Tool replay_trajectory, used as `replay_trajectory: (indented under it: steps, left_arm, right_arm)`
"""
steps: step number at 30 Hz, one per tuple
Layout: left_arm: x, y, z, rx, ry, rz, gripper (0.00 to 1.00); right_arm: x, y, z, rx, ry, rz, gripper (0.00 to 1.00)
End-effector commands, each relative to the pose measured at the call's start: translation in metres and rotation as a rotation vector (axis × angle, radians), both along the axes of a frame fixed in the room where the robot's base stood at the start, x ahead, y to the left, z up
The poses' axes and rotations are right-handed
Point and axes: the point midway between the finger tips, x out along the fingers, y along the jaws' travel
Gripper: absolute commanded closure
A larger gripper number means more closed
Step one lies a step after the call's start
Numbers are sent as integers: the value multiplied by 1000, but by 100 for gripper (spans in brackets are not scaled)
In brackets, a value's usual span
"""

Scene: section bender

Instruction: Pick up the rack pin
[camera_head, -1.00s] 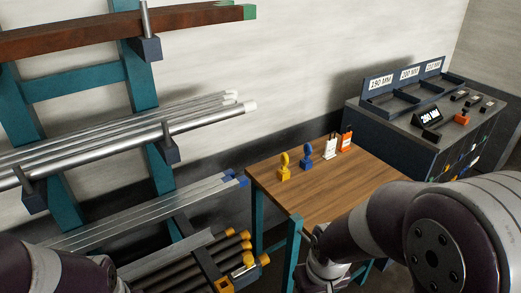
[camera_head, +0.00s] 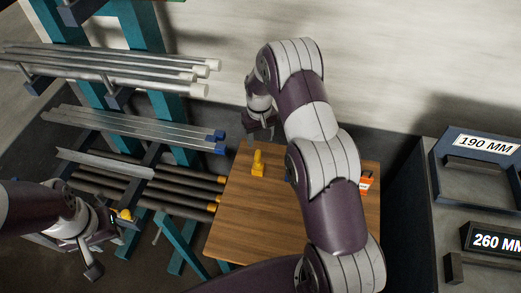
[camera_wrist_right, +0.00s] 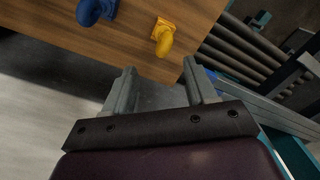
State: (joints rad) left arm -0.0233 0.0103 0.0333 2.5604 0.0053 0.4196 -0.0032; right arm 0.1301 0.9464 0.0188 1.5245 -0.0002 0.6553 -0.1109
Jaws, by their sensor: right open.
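No part is labelled as the rack pin, and I cannot tell for certain which piece it is. A small yellow piece (camera_head: 124,214) shows low at the rack, beside my left gripper (camera_head: 105,246); the left jaw opening is unclear. A yellow upright piece (camera_head: 257,163) stands on the wooden table. It also shows in the right wrist view (camera_wrist_right: 163,36), beyond the fingertips, with a blue piece (camera_wrist_right: 92,9) to its left. My right gripper (camera_head: 260,132) is open and empty (camera_wrist_right: 160,84), near the table's back edge, apart from the yellow table piece.
The teal rack (camera_head: 165,105) holds several bars and tubes at the left, their ends reaching towards the table (camera_head: 240,215). An orange tag (camera_head: 366,183) stands on the table's right side. A dark cabinet (camera_head: 410,195) with labelled trays stands at the right. My right arm covers much of the table.

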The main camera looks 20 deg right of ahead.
Motion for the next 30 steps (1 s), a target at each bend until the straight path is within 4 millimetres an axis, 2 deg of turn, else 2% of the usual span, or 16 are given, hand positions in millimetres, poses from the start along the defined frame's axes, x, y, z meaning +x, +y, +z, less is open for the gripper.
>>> replay_trajectory:
  steps: [4,8,11,14,16,19,24,25,30]
  left_arm:
    - [0,0,13,0,0,0,64]
    - [0,0,17,0,0,0,64]
    - [0,0,30,0,0,0,64]
    - [0,0,43,0,-1,0,64]
    - [0,0,43,0,-1,0,64]
    - [0,0,44,0,0,0,64]
    - [0,0,43,0,0,0,64]
    - [0,0,43,0,0,0,64]
    - [0,0,43,0,0,0,64]
  right_arm:
    - [-1,1,-32,0,2,1,44]
    - [0,1,-47,0,-1,1,44]
    - [-3,0,-59,0,2,0,44]
    - [-5,-1,-77,0,2,0,44]
    - [-3,-1,-91,0,-1,0,44]
    - [-3,-1,-100,-1,-3,1,44]
    - [-3,0,-102,-1,-3,1,44]
    - [-3,-1,-102,-1,-4,1,47]
    - [-3,-1,-101,-1,-3,1,100]
